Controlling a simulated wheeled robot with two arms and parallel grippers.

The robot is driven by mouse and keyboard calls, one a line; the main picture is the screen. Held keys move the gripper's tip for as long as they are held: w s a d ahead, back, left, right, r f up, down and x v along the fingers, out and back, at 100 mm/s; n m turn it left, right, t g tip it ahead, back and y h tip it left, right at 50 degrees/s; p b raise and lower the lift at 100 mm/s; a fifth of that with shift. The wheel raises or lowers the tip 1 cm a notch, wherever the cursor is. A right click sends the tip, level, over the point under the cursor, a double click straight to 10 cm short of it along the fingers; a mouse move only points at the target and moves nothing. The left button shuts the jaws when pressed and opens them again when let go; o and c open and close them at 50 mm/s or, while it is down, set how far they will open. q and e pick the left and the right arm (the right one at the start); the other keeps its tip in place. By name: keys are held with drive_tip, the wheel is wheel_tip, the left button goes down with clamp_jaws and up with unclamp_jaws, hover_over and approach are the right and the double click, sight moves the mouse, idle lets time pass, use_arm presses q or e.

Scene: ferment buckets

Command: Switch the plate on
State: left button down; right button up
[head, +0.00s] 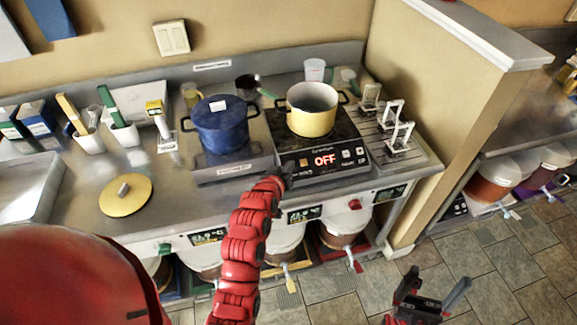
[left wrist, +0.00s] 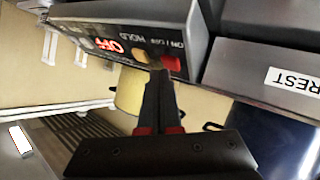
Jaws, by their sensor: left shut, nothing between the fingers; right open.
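The black hot plate (head: 345,151) stands on the steel counter, its front panel reading OFF in red; the display (left wrist: 108,45) also shows upside down in the left wrist view. A cream pot (head: 311,119) sits on the plate. My left gripper (head: 284,174) is at the left end of the panel, shut and empty. In the left wrist view its fingertips (left wrist: 158,72) are by a red button (left wrist: 172,63) near the ON/OFF label; I cannot tell whether they touch it. My right gripper (head: 430,292) is open and empty above the floor, far from the plate.
A blue pot (head: 222,128) stands on a grey rest (head: 232,170) left of the plate. Metal stands (head: 399,136) are on a rack at its right. A yellow disc (head: 125,196) lies further left. Buckets (head: 285,238) with taps are below the counter.

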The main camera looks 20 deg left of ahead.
use_arm(q)
drive_tip(key=shift+w+a+f+b, duration=0.1)
drive_tip(key=shift+f+b, duration=0.2)
drive_tip(key=shift+b, duration=0.05)
idle(0.4)
drive_tip(key=shift+s+d+r+p, duration=0.25)
drive_tip(key=shift+s+r+p, duration=0.15)
drive_tip(key=shift+r, duration=0.35)
wheel_tip(320, 180, up, 5)
drive_tip(key=s+d+p, duration=0.1)
drive_tip(key=s+p, duration=0.1)
drive_tip(key=shift+s+d+r, duration=0.2)
drive_tip(key=shift+d, duration=0.15)
idle(0.5)
